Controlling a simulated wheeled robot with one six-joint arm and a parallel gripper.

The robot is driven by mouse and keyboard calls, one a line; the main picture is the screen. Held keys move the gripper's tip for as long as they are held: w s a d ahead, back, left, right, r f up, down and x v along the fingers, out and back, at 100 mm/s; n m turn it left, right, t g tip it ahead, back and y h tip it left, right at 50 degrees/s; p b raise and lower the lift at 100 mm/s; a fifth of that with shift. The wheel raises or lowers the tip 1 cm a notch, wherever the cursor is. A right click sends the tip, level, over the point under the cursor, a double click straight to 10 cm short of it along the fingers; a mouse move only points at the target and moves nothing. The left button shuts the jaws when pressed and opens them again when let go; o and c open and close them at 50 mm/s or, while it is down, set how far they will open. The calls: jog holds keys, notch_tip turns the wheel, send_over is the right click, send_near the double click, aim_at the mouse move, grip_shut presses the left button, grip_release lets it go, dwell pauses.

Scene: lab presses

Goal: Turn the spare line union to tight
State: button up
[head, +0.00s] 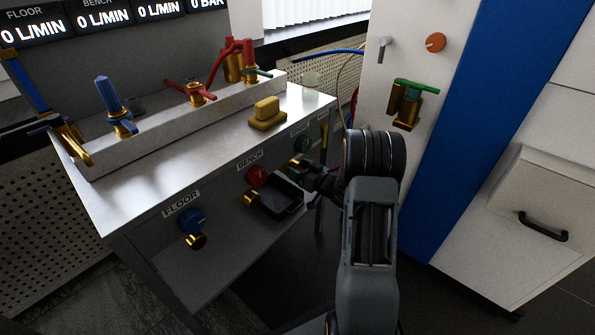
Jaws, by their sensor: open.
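My gripper (268,197) is dark and open, in front of the bench's front panel below the red knob (257,177). A brass fitting (250,198) shows just left of the jaws; I cannot tell whether they touch it.
The panel also holds a blue knob (191,220) with a brass outlet (196,241) under the FLOOR label. A white manifold (150,138) with coloured valves and a yellow block (267,113) are on the bench top. A white cabinet (400,60) with a brass-and-green valve (408,103) stands right.

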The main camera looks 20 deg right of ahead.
jog(key=shift+w+a, duration=0.15)
jog(key=shift+w, duration=0.15)
jog(key=c, duration=0.9)
